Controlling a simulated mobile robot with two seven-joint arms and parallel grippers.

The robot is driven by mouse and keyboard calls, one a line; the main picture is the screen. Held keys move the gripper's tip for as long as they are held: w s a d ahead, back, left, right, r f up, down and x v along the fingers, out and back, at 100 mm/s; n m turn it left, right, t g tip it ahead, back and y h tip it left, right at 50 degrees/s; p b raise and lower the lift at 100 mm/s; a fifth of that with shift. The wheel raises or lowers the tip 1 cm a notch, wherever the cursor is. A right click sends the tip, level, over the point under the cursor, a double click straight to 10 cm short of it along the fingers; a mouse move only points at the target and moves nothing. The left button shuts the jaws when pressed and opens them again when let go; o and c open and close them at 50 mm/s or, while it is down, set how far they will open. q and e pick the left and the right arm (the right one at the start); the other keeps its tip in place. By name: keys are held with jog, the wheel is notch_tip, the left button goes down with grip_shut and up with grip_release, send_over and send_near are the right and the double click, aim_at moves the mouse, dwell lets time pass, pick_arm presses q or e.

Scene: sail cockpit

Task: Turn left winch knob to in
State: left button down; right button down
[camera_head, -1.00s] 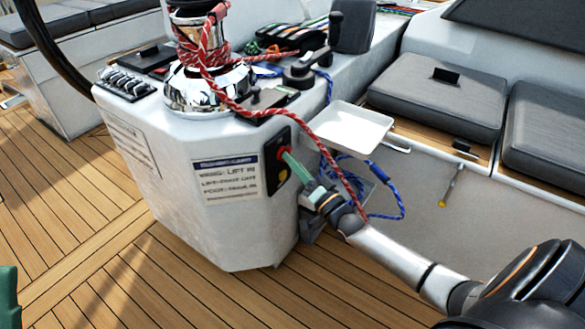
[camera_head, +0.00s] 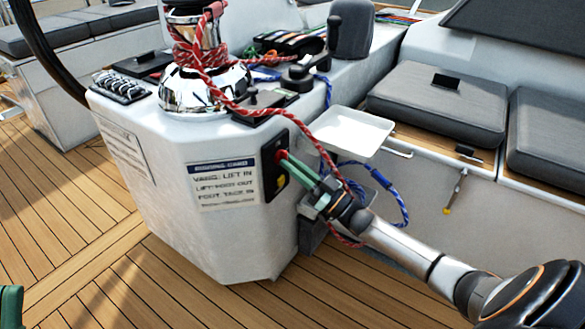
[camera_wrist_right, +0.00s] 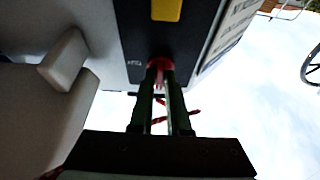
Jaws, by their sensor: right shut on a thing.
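A red knob (camera_head: 281,155) sits on a black panel (camera_head: 275,177) on the side of the white winch pedestal. It also shows in the right wrist view (camera_wrist_right: 159,62). My right gripper (camera_head: 288,160) reaches it from the lower right, with its two green fingers shut on the knob. The fingers hide much of the knob, so I cannot tell which setting it points to. A green piece, apparently part of my left gripper (camera_head: 11,306), shows at the bottom left edge, cut off by the frame.
A chrome winch (camera_head: 203,88) wrapped in red rope (camera_head: 262,112) stands above the panel. The rope hangs past my right gripper. A white tray (camera_head: 347,132) and blue rope (camera_head: 383,183) are close by. A printed card (camera_head: 224,183) is left of the panel. The wooden deck is clear.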

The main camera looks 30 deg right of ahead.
jog(key=shift+n, duration=0.3)
jog(key=c, duration=0.9)
grip_release()
jog(key=shift+s, duration=0.1)
jog(key=p+v, duration=0.2)
jog(key=v, duration=1)
jog(key=shift+s+d+f+p, duration=0.1)
jog(key=shift+d+f+p, duration=0.1)
jog(key=shift+p, duration=0.15)
